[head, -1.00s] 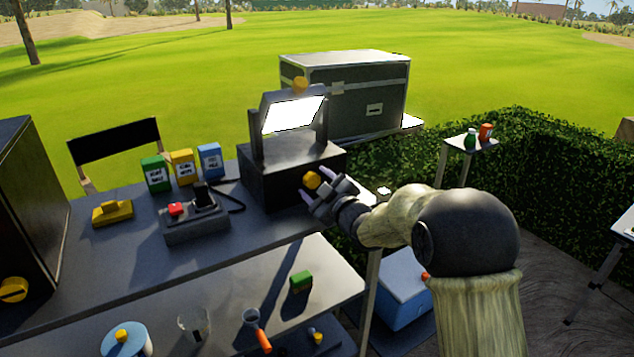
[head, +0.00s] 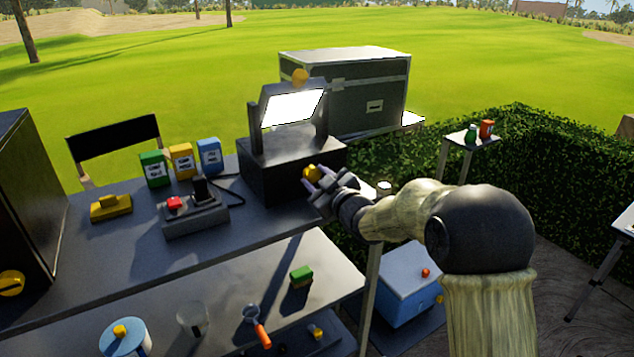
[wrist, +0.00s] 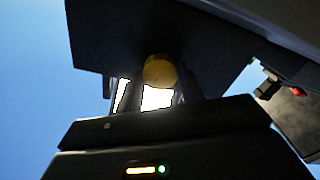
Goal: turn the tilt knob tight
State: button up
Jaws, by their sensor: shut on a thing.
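The yellow tilt knob (head: 310,172) sits on the right part of the front face of the black base box (head: 270,182) that carries the lit panel (head: 293,107). My gripper (head: 313,178) is at the knob, with its fingers closed on it from the front right. The fingers hide part of the knob. In the wrist view a yellow round knob (wrist: 160,71) shows near the middle, in front of a bright panel. Another yellow knob (head: 300,77) stands on top of the panel's frame.
A grey control box (head: 193,220) with a red button stands left on the table. Green, yellow and blue packs stand behind it. A large dark case (head: 375,95) stands behind the panel. A lower shelf (head: 225,290) holds small items. A hedge lies right.

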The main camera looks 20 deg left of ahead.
jog(key=m+b, duration=0.2)
jog(key=m, duration=0.3)
jog(key=shift+f, duration=0.1)
jog(key=m, duration=0.4)
jog(key=shift+m+b, duration=0.3)
jog(key=shift+b, duration=0.1)
jog(key=m, duration=0.5)
jog(key=shift+m, duration=0.3)
jog(key=m+b, duration=0.1)
jog(key=m, duration=0.3)
jog(key=shift+m, duration=0.4)
jog(key=o, duration=1)
jog(key=shift+d, duration=0.1)
